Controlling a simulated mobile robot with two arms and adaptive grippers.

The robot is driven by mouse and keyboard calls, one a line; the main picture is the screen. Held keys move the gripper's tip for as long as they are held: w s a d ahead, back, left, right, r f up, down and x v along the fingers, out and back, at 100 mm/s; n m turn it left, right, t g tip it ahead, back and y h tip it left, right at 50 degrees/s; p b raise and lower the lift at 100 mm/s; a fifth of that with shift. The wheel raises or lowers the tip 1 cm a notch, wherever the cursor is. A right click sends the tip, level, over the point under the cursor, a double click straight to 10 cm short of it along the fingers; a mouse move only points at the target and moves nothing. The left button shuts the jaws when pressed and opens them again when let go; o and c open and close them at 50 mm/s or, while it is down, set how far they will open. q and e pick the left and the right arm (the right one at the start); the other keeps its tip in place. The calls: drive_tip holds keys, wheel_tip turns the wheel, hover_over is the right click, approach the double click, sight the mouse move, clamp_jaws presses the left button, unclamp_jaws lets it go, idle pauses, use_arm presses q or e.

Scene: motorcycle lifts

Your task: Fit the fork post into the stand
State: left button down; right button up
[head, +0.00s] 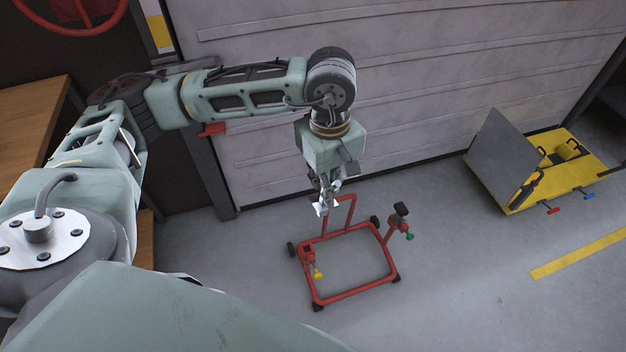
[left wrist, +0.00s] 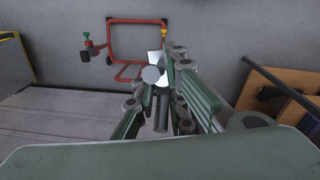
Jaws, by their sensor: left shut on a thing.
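The red stand (head: 355,292) is a wheeled tube frame on the grey floor; it also shows at the top of the left wrist view (left wrist: 137,20). Its left side has a socket with a yellow knob (head: 317,273). Its right side carries an upright with a black top (head: 401,209) and a green knob. My left gripper (head: 327,192) points down above the back left of the stand. It is shut on the fork post, a grey metal piece with a round end (left wrist: 150,75), partly hidden by the fingers. The post appears apart from the socket. My right gripper is out of view.
A yellow lift platform (head: 590,165) with a grey panel stands at the right. A ribbed shutter door (head: 430,70) closes off the back. A wooden bench (head: 30,115) is at the left. The floor right of the stand is clear up to a yellow line.

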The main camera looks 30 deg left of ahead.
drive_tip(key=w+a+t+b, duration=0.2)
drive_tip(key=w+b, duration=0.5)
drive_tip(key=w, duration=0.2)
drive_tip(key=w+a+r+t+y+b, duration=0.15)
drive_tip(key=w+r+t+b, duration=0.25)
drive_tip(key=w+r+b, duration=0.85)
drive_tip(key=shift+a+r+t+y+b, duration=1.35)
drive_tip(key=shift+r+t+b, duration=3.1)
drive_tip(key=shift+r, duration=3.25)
use_arm(q)
drive_tip(key=w+a+f+n+b, duration=0.1)
drive_tip(key=w+a+f+n, duration=0.2)
drive_tip(key=f+n, duration=0.8)
drive_tip(key=w+a+f+n+g+b, duration=0.1)
drive_tip(key=w+a+f+n, duration=0.2)
drive_tip(key=f+n, duration=0.8)
drive_tip(key=w+a+f+n+y+b, duration=0.1)
drive_tip(key=w+a+f+n, duration=0.2)
drive_tip(key=f+n, duration=0.9)
drive_tip(key=shift+a+f, duration=1.5)
drive_tip(key=shift+f, duration=5.3)
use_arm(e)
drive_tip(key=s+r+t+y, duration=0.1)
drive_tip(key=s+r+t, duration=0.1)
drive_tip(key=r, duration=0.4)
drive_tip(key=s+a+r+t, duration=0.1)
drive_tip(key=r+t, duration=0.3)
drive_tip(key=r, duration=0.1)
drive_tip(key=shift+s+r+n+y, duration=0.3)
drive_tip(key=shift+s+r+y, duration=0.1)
